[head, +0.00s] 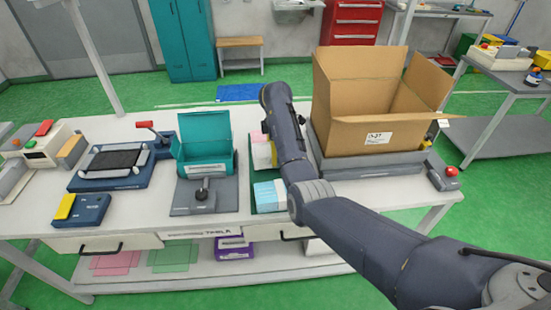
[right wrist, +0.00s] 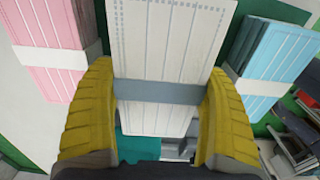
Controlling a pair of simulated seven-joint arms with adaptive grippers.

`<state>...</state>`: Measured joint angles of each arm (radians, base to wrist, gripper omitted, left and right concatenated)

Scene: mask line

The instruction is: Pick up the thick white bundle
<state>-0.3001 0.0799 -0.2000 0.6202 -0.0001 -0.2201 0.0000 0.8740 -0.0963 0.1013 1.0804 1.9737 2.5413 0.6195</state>
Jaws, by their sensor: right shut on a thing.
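The thick white bundle (right wrist: 165,40), wrapped with a grey band, stands between the two yellow fingers of my right gripper (right wrist: 160,92) in the right wrist view. The fingers are shut on it from both sides, at the band's height. In the head view a bit of the white bundle (head: 261,155) shows beside my right forearm, which hides most of the gripper. I cannot tell whether the bundle is clear of the surface beneath it. My left gripper is not in view.
A pink bundle (right wrist: 50,45) stands to the left and a blue bundle (right wrist: 270,62) to the right, both close to the fingers. A teal open box (head: 207,165) and a large open carton (head: 360,130) flank the bundles on the bench.

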